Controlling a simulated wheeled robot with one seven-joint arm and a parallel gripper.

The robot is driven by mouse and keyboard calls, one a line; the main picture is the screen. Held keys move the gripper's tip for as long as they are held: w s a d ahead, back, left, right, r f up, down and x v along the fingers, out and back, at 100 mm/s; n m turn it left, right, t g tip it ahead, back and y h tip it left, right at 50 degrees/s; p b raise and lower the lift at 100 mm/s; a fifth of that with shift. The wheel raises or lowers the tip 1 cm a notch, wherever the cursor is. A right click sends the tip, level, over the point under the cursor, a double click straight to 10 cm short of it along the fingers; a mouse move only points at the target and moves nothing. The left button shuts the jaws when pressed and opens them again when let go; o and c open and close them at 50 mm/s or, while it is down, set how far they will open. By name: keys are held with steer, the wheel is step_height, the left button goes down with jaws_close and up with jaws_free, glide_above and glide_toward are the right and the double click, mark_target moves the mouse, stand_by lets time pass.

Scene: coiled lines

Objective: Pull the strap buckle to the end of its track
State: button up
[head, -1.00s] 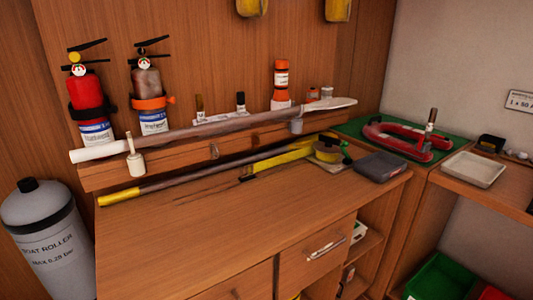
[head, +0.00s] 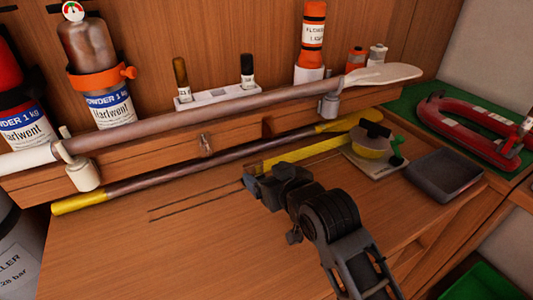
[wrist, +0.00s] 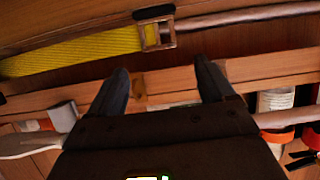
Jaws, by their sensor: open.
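The yellow strap (head: 305,152) runs left along the bench from a yellow reel (head: 370,147) on a pale plate. In the wrist view the strap (wrist: 75,52) ends at its buckle (wrist: 157,32), a metal frame with a dark bar. Two thin dark track lines (head: 195,205) run left across the bench from the strap's end. My gripper (head: 254,183) is over the strap's left end and largely hides the buckle in the head view. In the wrist view my gripper (wrist: 161,68) is open, and the buckle lies just beyond the gap between the fingertips, not between them.
A yellow-ended pole (head: 190,165) lies behind the strap. A paddle-like pole (head: 230,110) rests on the ledge above. A dark tray (head: 445,175) sits to the right of the reel. The bench front-left is clear.

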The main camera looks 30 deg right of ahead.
mark_target(254, 165)
steer(key=x, duration=0.7)
steer(key=shift+w+f, duration=0.15)
steer(key=shift+w, duration=0.2)
steer(key=c, duration=1.5)
steer(key=a+b, duration=0.3)
steer(key=a, duration=1.6)
steer(key=shift+a+f, duration=0.1)
steer(key=shift+a, duration=1.15)
